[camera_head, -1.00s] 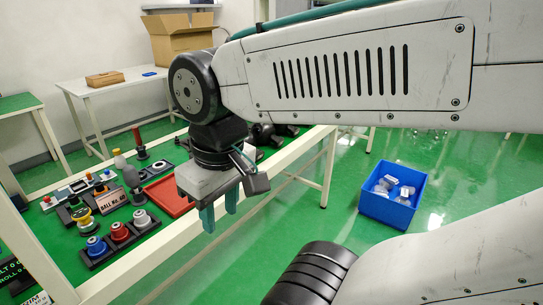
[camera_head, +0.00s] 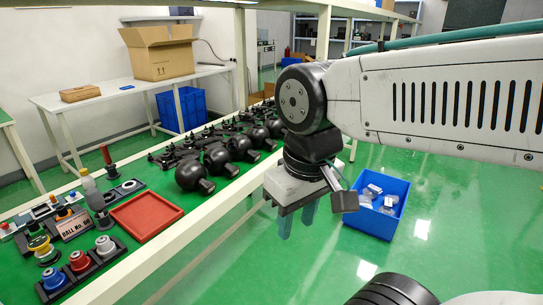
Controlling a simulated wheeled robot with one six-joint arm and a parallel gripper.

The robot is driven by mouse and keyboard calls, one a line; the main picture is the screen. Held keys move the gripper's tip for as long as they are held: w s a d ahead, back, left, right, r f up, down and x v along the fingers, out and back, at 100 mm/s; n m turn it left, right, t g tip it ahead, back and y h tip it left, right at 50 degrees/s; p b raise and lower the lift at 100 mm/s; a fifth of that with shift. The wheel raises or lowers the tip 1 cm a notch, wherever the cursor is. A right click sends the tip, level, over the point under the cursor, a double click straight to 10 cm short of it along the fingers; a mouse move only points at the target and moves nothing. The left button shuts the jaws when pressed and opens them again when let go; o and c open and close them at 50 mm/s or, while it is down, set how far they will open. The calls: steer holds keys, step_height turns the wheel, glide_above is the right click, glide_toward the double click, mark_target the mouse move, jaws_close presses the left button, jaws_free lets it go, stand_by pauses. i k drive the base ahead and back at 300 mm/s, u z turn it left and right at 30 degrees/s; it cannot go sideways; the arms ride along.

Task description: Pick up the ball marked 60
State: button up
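Several black ball-shaped gimbal units stand in a row on the green table; the nearest ones (camera_head: 190,175) and (camera_head: 217,159) are glossy and round. No number is readable on any ball. A small sign (camera_head: 75,224) at the table's left reads "BALL No." with digits too small to be sure of. My gripper (camera_head: 297,220) points down with its two teal fingers apart and nothing between them. It hangs to the right of the table's near edge and the balls, over the floor.
A red tray (camera_head: 146,216) lies on the table, left of the balls. Coloured knobs on black bases (camera_head: 80,262) and a bottle (camera_head: 91,190) stand further left. A blue crate (camera_head: 378,205) with clear items stands on the floor. A white table post (camera_head: 240,60) rises behind.

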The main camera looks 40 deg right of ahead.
mark_target(216, 158)
steer(key=z, duration=0.35)
steer(key=i, duration=1)
steer(key=u, duration=1.55)
steer(key=k, duration=0.85)
steer(key=z, duration=1.65)
steer(key=i, duration=0.5)
steer(key=z, duration=0.05)
